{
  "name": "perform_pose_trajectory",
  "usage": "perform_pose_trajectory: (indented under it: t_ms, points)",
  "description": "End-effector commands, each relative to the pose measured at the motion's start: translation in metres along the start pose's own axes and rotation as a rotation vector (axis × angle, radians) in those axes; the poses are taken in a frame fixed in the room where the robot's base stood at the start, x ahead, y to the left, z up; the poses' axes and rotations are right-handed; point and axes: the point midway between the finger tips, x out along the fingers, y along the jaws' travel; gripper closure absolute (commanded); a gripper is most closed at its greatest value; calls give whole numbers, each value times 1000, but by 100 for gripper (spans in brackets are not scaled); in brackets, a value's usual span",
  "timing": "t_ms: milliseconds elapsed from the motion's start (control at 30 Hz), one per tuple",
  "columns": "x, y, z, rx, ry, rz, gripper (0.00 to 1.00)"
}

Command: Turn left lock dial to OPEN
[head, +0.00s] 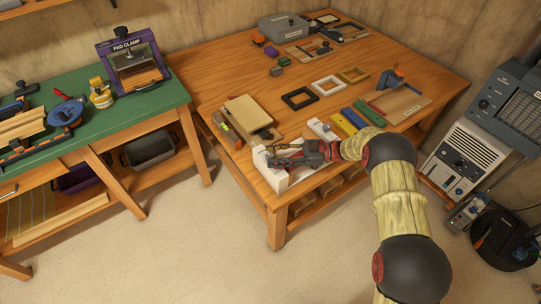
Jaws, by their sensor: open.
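My gripper (272,157) is in the head view, at the front corner of the wooden table (225,90). It is open and points left, over or against a white box-like thing (273,180) at the table's edge. I cannot tell whether the fingers touch it. No lock dial or OPEN mark can be made out. My gripper and arm cover part of the white thing, and its details are too small to read.
A board with a beige block (248,111) lies left of my gripper. White, yellow, blue and green blocks (355,118) stand in a row behind my wrist. Several frames (327,84) lie farther back. A green-topped bench (130,115) with a pad clamp (133,65) stands left.

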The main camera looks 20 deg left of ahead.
Motion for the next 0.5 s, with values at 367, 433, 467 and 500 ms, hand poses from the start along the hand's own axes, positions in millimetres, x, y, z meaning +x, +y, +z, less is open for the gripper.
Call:
perform_pose_trajectory:
  t_ms: [367,433,467,500]
  points:
    - [-76,0,1,0,0,2,58]
    - [-86,1,0,-1,0,2,58]
    - [-90,1,0,-1,-1,2,58]
    - [-94,1,0,0,0,2,58]
